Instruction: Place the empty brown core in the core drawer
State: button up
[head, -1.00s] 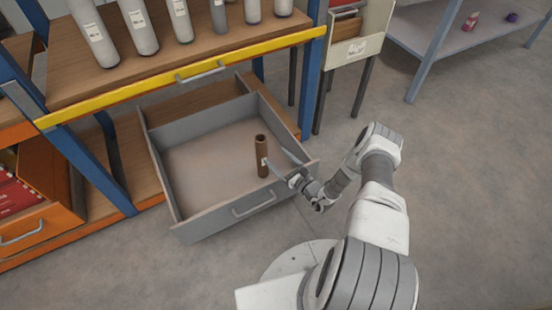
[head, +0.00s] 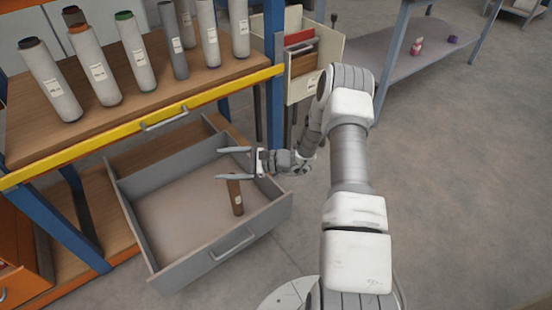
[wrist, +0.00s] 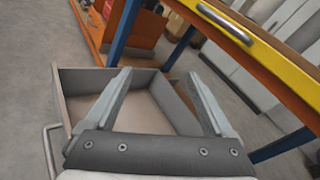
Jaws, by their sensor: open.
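The brown core (head: 236,197) stands on the floor of the grey core drawer (head: 215,262), near its right side, looking upright or slightly tilted. A small white label is on it, and its top is partly covered by a finger. The drawer is pulled open under the yellow-edged shelf. My gripper (head: 221,164) is open and empty, fingers pointing left, apparently above the core and the drawer. The wrist view shows the spread fingers (wrist: 160,88) with nothing between them and the drawer (wrist: 85,78) beyond. The core is not visible in the wrist view.
Labelled grey rolls (head: 138,55) stand on the wooden shelf with a yellow front edge (head: 110,138) above the drawer. A blue post (head: 275,85) and a cream file box (head: 305,65) stand close behind my arm. The floor to the right is clear.

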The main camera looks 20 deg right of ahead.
jog(key=s+a+r+n+g+h, duration=0.2)
jog(key=s+r+n+g+h, duration=0.15)
jog(key=s+r+n, duration=0.4)
jog(key=s+a+r+n+g+h, duration=0.25)
jog(key=s+r+n+g, duration=0.2)
jog(key=r, duration=0.65)
jog(key=s+d+r+n+t+h, duration=0.35)
jog(key=s+r, duration=0.25)
jog(key=s, duration=0.4)
jog(key=s+d+r+n+t+h, duration=0.3)
jog(key=s+d+r+h, duration=0.15)
jog(key=s+r, duration=0.35)
notch_tip(320, 180, up, 27)
jog(key=s+p, duration=0.1)
jog(key=p, duration=2.7)
jog(key=shift+h+p, duration=0.3)
jog(key=shift+h, duration=0.1)
jog(key=shift+f+g, duration=0.1)
jog(key=shift+g, duration=0.15)
